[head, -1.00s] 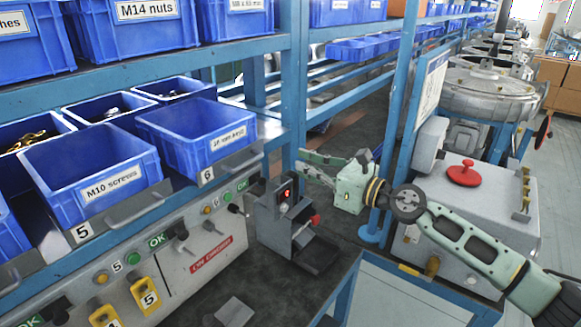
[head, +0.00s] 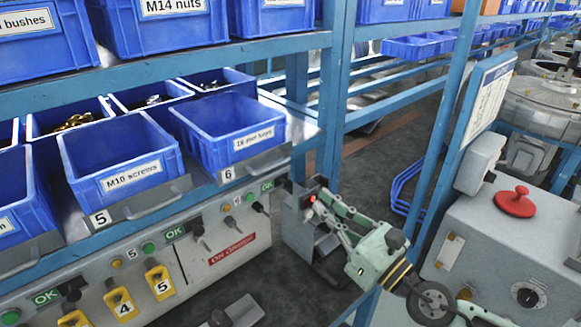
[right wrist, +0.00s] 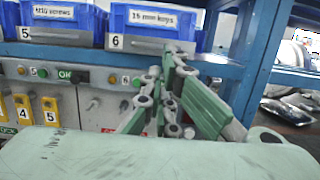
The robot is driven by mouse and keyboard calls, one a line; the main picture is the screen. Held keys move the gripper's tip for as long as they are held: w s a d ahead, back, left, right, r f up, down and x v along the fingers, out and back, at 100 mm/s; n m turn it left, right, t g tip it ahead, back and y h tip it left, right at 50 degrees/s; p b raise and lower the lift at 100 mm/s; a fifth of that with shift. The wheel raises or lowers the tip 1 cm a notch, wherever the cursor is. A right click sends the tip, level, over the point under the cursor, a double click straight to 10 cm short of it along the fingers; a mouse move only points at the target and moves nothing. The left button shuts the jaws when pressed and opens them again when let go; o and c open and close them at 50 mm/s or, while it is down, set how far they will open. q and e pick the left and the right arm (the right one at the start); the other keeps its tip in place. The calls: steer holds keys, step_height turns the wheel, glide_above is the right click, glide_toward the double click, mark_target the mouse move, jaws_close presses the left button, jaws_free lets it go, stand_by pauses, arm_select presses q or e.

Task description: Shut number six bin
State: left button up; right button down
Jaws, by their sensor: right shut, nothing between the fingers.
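The number six bin (head: 208,153) is an empty-looking blue bin on a grey tray with a handle and a "6" tag (head: 228,174), at the right end of the lower shelf. It juts forward of the bins behind it. It also shows in the right wrist view (right wrist: 185,17), with its grey front handle (right wrist: 150,45) below. My right gripper (head: 318,199) is shut and empty, right of and below the bin, apart from it in the head view. In the right wrist view its fingers (right wrist: 174,62) overlap the tray's right end; contact cannot be told. My left gripper is not in view.
The M10 screws bin (head: 120,170) juts out on tray 5 to the left. A panel (head: 215,245) with knobs and yellow tags lies below. A grey device (head: 300,235) stands behind my right gripper. A blue post (head: 440,130) rises to the right.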

steer(key=p, duration=0.3)
glide_toward(275, 166)
steer(key=x, duration=0.7)
steer(key=f+x, duration=0.1)
steer(key=x, duration=0.3)
steer(key=shift+w+d, duration=0.2)
steer(key=shift+s+r, duration=0.1)
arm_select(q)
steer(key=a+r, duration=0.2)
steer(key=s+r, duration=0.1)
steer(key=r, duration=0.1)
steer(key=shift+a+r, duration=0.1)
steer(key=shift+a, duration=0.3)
arm_select(e)
steer(key=shift+d, duration=0.1)
